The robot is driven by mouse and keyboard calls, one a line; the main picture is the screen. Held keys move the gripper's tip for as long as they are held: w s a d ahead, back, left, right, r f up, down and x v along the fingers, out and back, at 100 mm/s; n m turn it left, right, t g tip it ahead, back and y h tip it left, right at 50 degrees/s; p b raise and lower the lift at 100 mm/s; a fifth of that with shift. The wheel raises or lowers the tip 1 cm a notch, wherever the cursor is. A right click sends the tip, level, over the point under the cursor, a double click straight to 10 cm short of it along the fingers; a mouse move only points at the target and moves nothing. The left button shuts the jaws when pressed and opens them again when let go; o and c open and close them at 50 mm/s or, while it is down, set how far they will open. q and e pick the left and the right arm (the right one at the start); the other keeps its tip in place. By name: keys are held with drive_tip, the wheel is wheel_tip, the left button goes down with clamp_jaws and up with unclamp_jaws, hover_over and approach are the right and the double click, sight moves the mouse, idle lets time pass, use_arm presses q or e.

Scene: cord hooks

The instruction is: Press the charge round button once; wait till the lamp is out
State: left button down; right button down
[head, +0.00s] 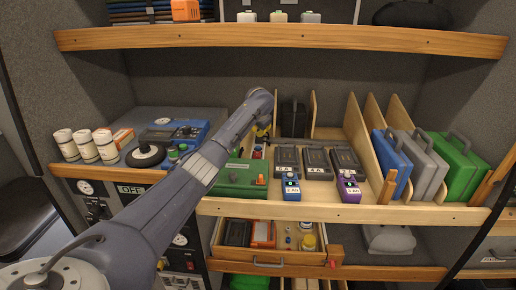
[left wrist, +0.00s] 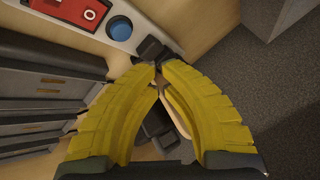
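My left arm reaches across the head view from the lower left. Its yellow left gripper (head: 262,131) is over the back of the middle shelf, behind the green case. In the left wrist view its two yellow fingers (left wrist: 158,66) curve together and their tips appear to meet, with nothing visible held. A round blue button (left wrist: 119,28) sits on a pale strip just beyond the tips, to their upper left, apart from them. A red part with a white ring (left wrist: 89,14) is beside it. I cannot read a charge label or make out a lit lamp. My right gripper is not in view.
Dark battery packs (head: 286,157) stand on the shelf right of the gripper, with a blue unit (head: 291,188) and a purple unit (head: 349,189) in front. A green case (head: 240,178) lies beside my forearm. Wooden dividers (head: 356,130) and upright cases (head: 459,165) stand farther right.

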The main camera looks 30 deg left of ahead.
sight(258, 142)
use_arm(q)
drive_tip(key=shift+f, duration=1.9)
drive_tip(key=shift+f, duration=0.1)
drive_tip(key=shift+f, duration=0.3)
drive_tip(key=shift+f, duration=0.5)
idle(1.2)
drive_tip(key=shift+r, duration=0.85)
drive_tip(key=shift+r, duration=0.1)
drive_tip(key=shift+r, duration=2.45)
